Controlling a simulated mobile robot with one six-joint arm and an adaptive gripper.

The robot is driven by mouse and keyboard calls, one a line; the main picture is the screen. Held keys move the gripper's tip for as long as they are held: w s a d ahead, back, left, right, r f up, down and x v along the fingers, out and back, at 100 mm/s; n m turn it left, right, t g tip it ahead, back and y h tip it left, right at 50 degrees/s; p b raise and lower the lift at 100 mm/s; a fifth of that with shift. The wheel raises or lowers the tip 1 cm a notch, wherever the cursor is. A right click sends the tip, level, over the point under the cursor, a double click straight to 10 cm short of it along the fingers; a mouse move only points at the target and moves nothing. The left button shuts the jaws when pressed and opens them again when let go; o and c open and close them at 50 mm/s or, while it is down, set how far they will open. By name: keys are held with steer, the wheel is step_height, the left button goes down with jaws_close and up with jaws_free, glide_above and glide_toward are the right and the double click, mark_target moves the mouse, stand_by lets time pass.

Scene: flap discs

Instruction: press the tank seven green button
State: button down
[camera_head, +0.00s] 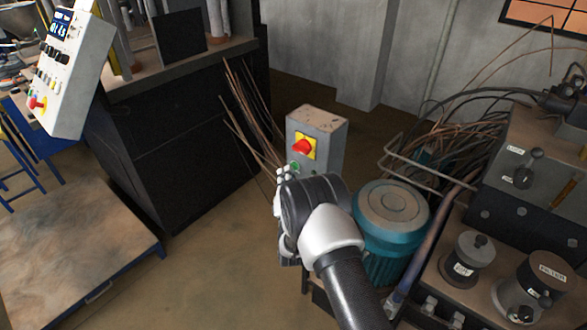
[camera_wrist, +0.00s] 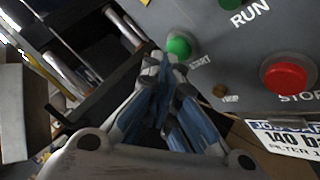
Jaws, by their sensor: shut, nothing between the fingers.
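The green button (camera_wrist: 179,46), marked START, sits on a grey control box (camera_head: 317,139). In the head view the green button (camera_head: 294,165) shows just above my fingertips, low on the box face. My gripper (camera_head: 282,174) is shut and empty in front of the box. In the wrist view its fingertips (camera_wrist: 164,62) are right beside the lower left of the button and overlap its edge. I cannot tell whether they touch it. A red STOP button (camera_wrist: 288,78) is on the same panel. I can read no tank number on it.
A red knob on a yellow plate (camera_head: 303,146) is above the green button. A teal motor (camera_head: 391,215) stands right of my arm. Bundled rods (camera_head: 250,115) lean left of the box. A white control pendant (camera_head: 68,70) hangs far left.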

steer(key=shift+w+d+r+b, duration=0.1)
steer(key=shift+w+d+b, duration=0.25)
steer(key=shift+w, duration=0.1)
stand_by(1.1)
steer(key=shift+s, duration=0.1)
steer(key=shift+s+a, duration=0.5)
steer(key=shift+s, duration=0.15)
steer(key=s+a, duration=0.1)
steer(key=s, duration=0.1)
steer(key=s+a, duration=0.2)
stand_by(0.5)
stand_by(0.6)
